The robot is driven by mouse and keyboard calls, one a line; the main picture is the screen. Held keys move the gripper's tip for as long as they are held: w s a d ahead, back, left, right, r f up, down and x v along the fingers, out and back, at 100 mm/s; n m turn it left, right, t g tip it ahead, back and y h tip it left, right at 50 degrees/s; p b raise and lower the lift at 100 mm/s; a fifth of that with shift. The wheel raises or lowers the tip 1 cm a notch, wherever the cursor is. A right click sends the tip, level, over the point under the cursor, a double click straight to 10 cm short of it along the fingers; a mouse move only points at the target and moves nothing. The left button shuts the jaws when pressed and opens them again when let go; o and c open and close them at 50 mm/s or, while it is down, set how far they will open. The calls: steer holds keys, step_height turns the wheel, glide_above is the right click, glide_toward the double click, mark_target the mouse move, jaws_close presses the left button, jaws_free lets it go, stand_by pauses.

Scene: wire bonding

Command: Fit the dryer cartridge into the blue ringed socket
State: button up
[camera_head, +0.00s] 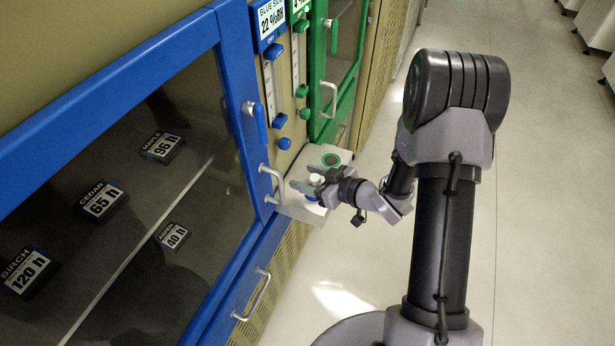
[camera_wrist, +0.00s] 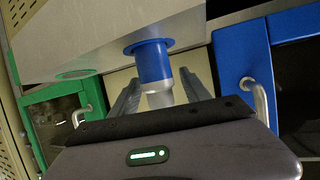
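The dryer cartridge (camera_wrist: 155,68) has a blue body and a pale grey-white end. In the wrist view its blue end meets the blue ring (camera_wrist: 147,45) on the grey shelf (camera_wrist: 105,40), and it looks square to the shelf; how deep it sits in the socket is hidden. In the head view its white end (camera_head: 317,180) shows between my fingers, with blue below it. My gripper (camera_wrist: 160,82) has one finger on each side of the pale end, with a visible gap, so it looks open. My gripper also shows in the head view (camera_head: 309,180).
A green ringed socket (camera_head: 331,160) lies farther along the shelf, empty as far as I see. A blue cabinet door with a handle (camera_head: 272,185) stands close on the left. A green cabinet door (camera_head: 340,70) is behind.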

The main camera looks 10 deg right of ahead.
steer(key=p+v, duration=0.6)
steer(key=v, duration=1.1)
steer(key=shift+s+r, duration=0.2)
